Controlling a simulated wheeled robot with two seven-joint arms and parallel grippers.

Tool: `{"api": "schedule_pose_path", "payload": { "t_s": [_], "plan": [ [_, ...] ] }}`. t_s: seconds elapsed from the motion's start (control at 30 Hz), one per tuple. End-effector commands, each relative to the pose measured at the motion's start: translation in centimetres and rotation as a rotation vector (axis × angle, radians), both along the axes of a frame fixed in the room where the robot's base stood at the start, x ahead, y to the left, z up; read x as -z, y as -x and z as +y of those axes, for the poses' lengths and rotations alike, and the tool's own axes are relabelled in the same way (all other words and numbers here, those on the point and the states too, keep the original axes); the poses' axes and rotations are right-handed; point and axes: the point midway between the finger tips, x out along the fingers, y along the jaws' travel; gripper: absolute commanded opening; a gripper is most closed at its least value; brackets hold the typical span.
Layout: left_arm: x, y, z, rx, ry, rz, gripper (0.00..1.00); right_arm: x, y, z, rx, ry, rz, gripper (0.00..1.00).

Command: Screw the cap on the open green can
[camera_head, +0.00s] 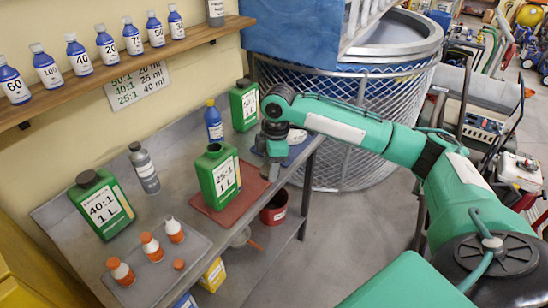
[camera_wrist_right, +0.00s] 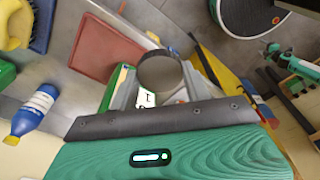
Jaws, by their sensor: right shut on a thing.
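The open green can (camera_head: 218,178), labelled 25:1 1 L, stands upright on a red mat (camera_head: 202,208), its dark mouth uncovered. My right gripper (camera_head: 272,172) is just right of the can's top in the head view, apart from its mouth. In the right wrist view my right gripper (camera_wrist_right: 160,85) is shut on a dark round cap (camera_wrist_right: 160,72), whose face is toward the camera. Part of a green can with a white label shows behind the fingers; the rest is hidden. The red mat also shows in the right wrist view (camera_wrist_right: 100,45). My left gripper is not in view.
Capped green cans stand at the left (camera_head: 101,204) and back (camera_head: 244,104). A grey bottle (camera_head: 145,168), a blue bottle (camera_head: 213,120) and a grey tray (camera_head: 190,250) with small orange-capped bottles are also on the bench. A red bucket (camera_head: 273,210) is below the bench edge.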

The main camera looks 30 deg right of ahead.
Motion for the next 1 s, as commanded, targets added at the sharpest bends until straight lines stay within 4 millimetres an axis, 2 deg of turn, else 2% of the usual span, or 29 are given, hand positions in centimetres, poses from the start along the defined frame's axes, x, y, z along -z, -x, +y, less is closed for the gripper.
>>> {"api": "schedule_pose_path", "payload": {
  "t_s": [0.27, 0.43, 0.7, 1.0],
  "plan": [
    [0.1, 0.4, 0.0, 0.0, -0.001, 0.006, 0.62, 1.5, 2.3, 2.9, 0.264, 0.003, 0.001, 0.27],
    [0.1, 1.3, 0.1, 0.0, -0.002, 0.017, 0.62, 2.5, 4.4, 5.3, 0.498, 0.001, 0.0, 0.27],
    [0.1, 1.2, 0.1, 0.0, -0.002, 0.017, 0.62, 3.7, 8.0, 8.8, 0.866, 0.001, 0.0, 0.27],
    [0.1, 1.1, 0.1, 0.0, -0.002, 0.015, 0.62, 4.2, 10.9, 11.2, 1.163, -0.006, -0.006, 0.27]
  ]
}}
